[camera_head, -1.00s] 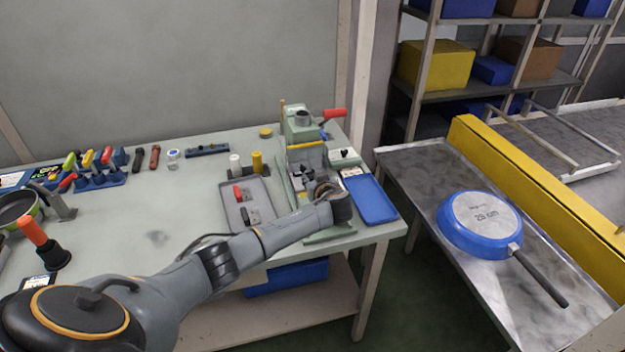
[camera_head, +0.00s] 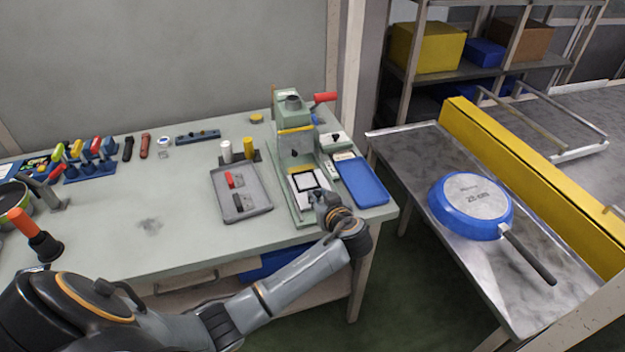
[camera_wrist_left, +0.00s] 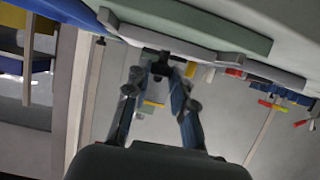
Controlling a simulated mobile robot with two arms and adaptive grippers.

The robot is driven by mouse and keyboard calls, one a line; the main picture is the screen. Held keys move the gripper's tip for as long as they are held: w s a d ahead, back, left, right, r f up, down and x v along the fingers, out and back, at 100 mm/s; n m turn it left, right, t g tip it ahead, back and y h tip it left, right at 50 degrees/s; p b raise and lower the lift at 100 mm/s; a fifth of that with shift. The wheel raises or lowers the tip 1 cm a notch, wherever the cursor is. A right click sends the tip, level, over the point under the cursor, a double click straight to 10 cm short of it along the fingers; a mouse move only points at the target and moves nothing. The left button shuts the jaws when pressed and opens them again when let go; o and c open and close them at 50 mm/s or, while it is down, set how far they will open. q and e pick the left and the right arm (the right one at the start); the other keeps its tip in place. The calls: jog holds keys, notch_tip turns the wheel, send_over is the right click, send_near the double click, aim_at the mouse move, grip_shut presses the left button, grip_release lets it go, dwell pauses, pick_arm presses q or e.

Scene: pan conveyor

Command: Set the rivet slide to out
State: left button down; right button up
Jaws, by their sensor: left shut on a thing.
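The green rivet press (camera_head: 290,112) stands at the right end of the workbench. Its rivet slide (camera_head: 307,181), a pale plate with a black square frame, shows in front of the press column, over the base. My left gripper (camera_head: 322,200) is at the slide's front end, and its fingers are partly hidden by the wrist. In the left wrist view the fingers (camera_wrist_left: 162,76) are closed around a dark crossbar-like handle (camera_wrist_left: 165,56) under a grey edge. My right gripper is not in view.
A blue tray (camera_head: 362,181) lies close right of the press. A grey tray (camera_head: 262,203) with a red and a dark piece lies to its left. A blue pan (camera_head: 470,207) lies upside down on the metal table (camera_head: 492,285). The bench front is mostly clear.

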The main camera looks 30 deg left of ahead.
pick_arm(q)
jog(key=shift+s+d, duration=1)
jog(key=shift+d, duration=0.1)
jog(key=shift+f, duration=0.15)
jog(key=c, duration=1.2)
grip_release()
jog(key=shift+d, duration=0.1)
jog(key=shift+o, duration=0.2)
jog(key=shift+s, duration=0.1)
jog(key=v, duration=1.2)
